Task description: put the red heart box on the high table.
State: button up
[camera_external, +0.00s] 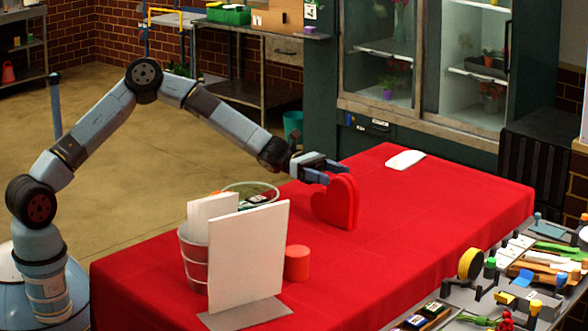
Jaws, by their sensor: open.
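The red heart box (337,206) stands upright on the red-covered table (440,215), near the table's middle. My gripper (328,175) is open at the upper left part of the heart, with its fingers reaching toward it from the left. One finger shows at the heart's top edge. I cannot tell whether the fingers touch the box or have it between them. The far finger and the heart's back side are partly hidden.
A white board (250,255) on a grey base, a bucket (190,257) with white sheets, and a red cylinder (297,262) stand front left. A white flat object (405,159) lies at the far end. A cluttered workbench (500,285) is at right. The table's right half is mostly clear.

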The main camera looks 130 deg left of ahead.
jog(key=shift+w, duration=1.3)
jog(key=shift+c, duration=0.2)
grip_shut()
